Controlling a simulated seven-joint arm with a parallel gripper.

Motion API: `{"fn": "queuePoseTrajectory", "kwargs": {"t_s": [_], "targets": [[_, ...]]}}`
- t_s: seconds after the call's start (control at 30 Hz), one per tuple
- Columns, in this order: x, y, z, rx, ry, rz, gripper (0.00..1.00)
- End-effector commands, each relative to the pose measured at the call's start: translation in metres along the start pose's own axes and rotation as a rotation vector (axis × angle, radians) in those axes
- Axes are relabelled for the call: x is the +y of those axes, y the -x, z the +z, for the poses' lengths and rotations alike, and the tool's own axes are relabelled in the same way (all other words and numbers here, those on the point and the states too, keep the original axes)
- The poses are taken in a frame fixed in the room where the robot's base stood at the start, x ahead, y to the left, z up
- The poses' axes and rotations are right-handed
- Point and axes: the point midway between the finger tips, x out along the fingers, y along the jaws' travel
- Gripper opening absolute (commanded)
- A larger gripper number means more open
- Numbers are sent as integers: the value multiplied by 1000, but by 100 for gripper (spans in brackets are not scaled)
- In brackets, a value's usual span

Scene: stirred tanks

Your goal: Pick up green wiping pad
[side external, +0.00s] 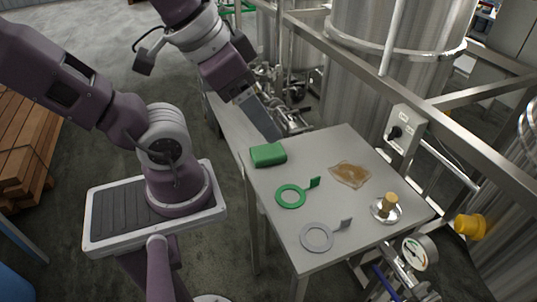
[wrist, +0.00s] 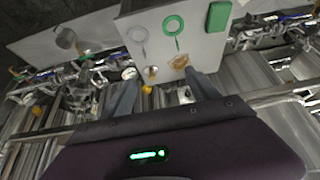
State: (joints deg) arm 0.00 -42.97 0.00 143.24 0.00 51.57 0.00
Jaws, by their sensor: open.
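The green wiping pad (side external: 268,155) is a green block lying flat on the grey table (side external: 290,235), near its back left corner. In the wrist view the pad (wrist: 217,17) shows at the upper right. My gripper (side external: 272,128) is above the table's far edge in the side view, behind and apart from the pad. In the wrist view the fingers of my gripper (wrist: 164,88) are spread wide with nothing between them.
A green ring with a tab (side external: 290,196), a grey ring with a tab (side external: 317,237), a brown flat patch (side external: 349,174) and a dish with a brass piece (side external: 386,210) share the table. A metal rail (side external: 365,79) and a steel tank (side external: 370,120) stand behind.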

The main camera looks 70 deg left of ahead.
Motion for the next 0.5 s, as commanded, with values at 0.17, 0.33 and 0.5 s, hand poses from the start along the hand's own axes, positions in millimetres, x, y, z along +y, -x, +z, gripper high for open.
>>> {"fn": "queuePoseTrajectory", "kwargs": {"t_s": [0.17,0.33,0.5], "targets": [[0,0,0,0,0,0,100],[0,0,0,-1,2,-1,100],[-23,-27,-26,-80,204,-74,100]]}}
